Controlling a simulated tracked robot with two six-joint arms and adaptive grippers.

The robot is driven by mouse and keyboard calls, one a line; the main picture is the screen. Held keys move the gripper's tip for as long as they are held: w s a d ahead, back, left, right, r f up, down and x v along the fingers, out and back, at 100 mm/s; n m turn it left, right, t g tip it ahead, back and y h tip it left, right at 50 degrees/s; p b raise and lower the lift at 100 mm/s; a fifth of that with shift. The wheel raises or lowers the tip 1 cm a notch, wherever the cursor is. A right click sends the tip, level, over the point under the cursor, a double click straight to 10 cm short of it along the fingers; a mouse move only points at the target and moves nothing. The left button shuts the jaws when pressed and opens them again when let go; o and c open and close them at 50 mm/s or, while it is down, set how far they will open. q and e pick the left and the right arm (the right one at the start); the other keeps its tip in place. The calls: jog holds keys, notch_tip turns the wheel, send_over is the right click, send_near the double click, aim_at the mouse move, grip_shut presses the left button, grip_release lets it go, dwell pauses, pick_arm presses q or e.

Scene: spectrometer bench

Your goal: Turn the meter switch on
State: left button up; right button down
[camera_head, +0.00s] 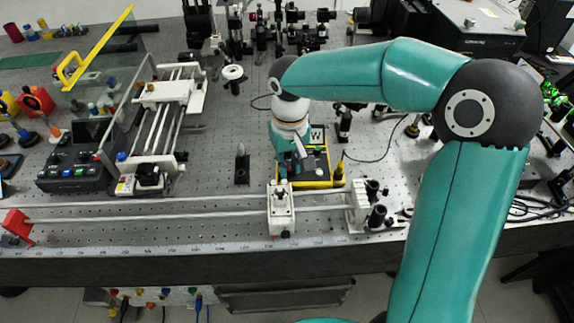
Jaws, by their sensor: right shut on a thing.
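The meter (317,166) is a dark box with a yellow edge and a white W label, standing on the perforated bench right of the picture's middle. My right arm comes in from the right and reaches over to it. My right gripper (286,166) points down at the meter's left side and is shut on a small part there. That part, which seems to be the meter switch, is hidden by the fingers, so I cannot tell its position. My left gripper is not in view.
A white carriage (282,209) sits on the rail just in front of the meter. A small dark post (241,165) stands to its left. A white-railed stage (160,115) and a button box (76,165) are further left. Optics mounts and a cable lie behind.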

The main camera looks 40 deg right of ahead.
aim_at(289, 168)
dwell(0.4)
jog(key=c, duration=1.1)
grip_release()
notch_tip(289, 168, up, 12)
jog(key=shift+f, duration=0.1)
